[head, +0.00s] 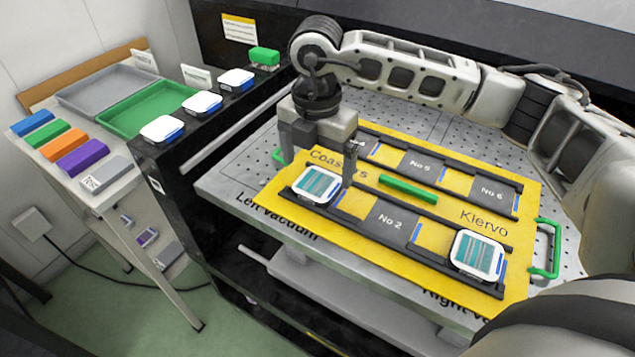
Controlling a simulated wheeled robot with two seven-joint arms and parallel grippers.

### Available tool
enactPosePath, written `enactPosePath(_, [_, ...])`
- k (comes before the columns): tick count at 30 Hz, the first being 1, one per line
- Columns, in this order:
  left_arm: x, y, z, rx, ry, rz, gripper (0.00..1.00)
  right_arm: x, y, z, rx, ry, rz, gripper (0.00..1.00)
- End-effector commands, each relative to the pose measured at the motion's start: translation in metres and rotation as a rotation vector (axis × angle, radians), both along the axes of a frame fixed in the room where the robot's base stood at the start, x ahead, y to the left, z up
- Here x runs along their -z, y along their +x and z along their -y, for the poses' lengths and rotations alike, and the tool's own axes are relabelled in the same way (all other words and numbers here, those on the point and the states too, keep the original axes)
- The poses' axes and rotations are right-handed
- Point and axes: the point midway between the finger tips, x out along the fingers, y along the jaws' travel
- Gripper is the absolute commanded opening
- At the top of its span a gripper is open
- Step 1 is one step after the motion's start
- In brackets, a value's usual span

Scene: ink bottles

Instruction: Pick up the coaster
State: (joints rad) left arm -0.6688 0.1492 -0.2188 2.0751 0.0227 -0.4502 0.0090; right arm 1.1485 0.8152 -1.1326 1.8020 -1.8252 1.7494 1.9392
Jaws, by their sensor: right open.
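A white-rimmed coaster with teal stripes (316,187) lies in the near black rack at the left end of the yellow board (262,203). A second striped coaster (478,254) lies at the right end of the same rack. My right gripper (318,172) points down just above and behind the left coaster, its two fingers apart with nothing between them. Whether the fingertips reach the coaster's level is hard to tell. My left gripper is not in view.
A green bar (408,189) lies mid-board between the racks, and a green handle (546,250) stands at the right edge. Several white blocks line the black ledge at left. Beyond it are a green tray (155,108), a grey tray (108,88) and coloured boxes.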

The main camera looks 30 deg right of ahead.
Motion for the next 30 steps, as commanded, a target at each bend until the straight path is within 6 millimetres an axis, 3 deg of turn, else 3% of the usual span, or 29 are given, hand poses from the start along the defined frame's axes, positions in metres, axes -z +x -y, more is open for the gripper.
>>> enactPosePath(6, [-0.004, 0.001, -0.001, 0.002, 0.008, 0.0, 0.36, 0.031, -0.001, 0.001, 0.001, -0.001, -0.003, 0.93])
enactPosePath(15, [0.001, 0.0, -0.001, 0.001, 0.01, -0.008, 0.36, 0.037, 0.0, 0.001, 0.0, -0.001, -0.001, 0.93])
enactPosePath(21, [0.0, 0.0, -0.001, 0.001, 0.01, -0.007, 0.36, 0.036, 0.0, 0.001, 0.0, 0.0, -0.001, 0.4])
enactPosePath(30, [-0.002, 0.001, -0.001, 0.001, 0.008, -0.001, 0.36, 0.035, 0.0, 0.001, 0.0, 0.001, 0.001, 0.4])
